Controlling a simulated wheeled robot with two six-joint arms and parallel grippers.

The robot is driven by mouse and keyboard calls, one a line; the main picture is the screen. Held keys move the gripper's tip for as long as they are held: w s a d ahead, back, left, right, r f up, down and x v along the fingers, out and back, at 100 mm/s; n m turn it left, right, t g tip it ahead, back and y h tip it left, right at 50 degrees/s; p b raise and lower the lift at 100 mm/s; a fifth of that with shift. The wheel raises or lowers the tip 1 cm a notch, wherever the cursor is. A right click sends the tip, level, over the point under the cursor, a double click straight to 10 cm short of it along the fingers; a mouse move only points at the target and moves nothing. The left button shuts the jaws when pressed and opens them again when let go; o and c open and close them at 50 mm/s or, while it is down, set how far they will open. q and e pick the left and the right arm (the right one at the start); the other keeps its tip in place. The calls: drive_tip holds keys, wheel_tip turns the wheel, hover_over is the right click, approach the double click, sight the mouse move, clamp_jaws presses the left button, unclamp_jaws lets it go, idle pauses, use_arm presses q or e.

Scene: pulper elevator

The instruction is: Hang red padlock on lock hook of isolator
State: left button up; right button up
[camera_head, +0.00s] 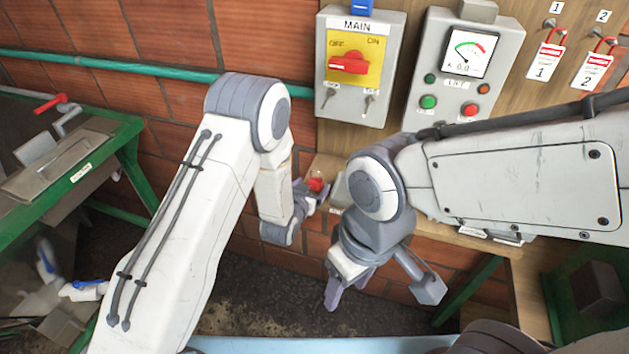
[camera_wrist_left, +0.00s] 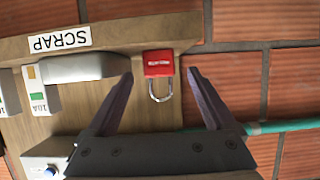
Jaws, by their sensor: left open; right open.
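The red padlock (camera_head: 317,184) is on the wooden board below the isolator; in the left wrist view the padlock (camera_wrist_left: 158,64) shows its silver shackle pointing down the picture. My left gripper (camera_head: 310,193) is open beside it; in its wrist view the fingers (camera_wrist_left: 160,78) stand apart to either side of the padlock, with no visible grip. The isolator (camera_head: 357,68) is a grey MAIN box with a red rotary handle on a yellow plate. Two small metal fittings are on its lower front; I cannot tell which is the lock hook. My right gripper (camera_head: 383,290) is open and empty, low in front.
A meter box (camera_head: 463,70) with buttons stands right of the isolator. Two tags (camera_head: 545,61) hang from hooks at the upper right. A green-framed machine (camera_head: 80,165) is at left. In the wrist view, a SCRAP label (camera_wrist_left: 60,39) and a grey block (camera_wrist_left: 85,68) lie near the padlock.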

sight(314, 182)
use_arm(q)
drive_tip(key=p+x, duration=0.2)
drive_tip(key=x, duration=0.1)
drive_tip(key=shift+w, duration=0.15)
drive_tip(key=shift+w+d+f, duration=0.15)
drive_tip(key=shift+w+f, duration=0.2)
drive_tip(key=shift+w, duration=0.1)
clamp_jaws()
drive_tip(key=shift+r, duration=0.1)
